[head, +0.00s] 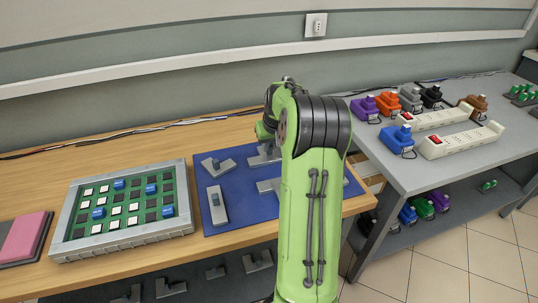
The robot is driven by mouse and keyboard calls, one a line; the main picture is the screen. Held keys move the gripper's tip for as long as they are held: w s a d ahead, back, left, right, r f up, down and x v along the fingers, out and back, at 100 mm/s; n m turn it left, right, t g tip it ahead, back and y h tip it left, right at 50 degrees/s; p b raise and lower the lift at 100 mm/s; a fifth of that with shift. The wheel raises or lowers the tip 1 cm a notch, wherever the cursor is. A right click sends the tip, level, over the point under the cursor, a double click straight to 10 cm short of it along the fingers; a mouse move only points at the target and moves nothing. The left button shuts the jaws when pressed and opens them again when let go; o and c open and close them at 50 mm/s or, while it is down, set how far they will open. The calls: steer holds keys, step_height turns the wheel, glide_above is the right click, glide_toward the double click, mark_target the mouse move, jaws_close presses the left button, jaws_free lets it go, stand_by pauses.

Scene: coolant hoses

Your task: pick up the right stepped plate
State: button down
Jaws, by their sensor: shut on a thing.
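Several grey stepped plates lie on a blue mat (242,217) on the wooden table. One plate (217,168) is at the mat's back left, and another (214,205) is at its front left. A third grey piece (262,159) is at the back beside my arm, and a fourth (265,187) is partly covered by it. My green arm stands over the right part of the mat and hides most of it. My gripper is hidden behind the arm, and I cannot see what is between its fingers. I cannot make out the right stepped plate apart from the arm.
A grey tray (120,242) with a green board is left of the mat, with a pink block (24,236) beyond it. On the right, a grey table (415,178) holds power strips (460,140) and coloured plugs. More grey pieces are on a dark shelf below.

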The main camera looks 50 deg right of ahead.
step_height(320, 180, up, 10)
steer(key=p, duration=0.4)
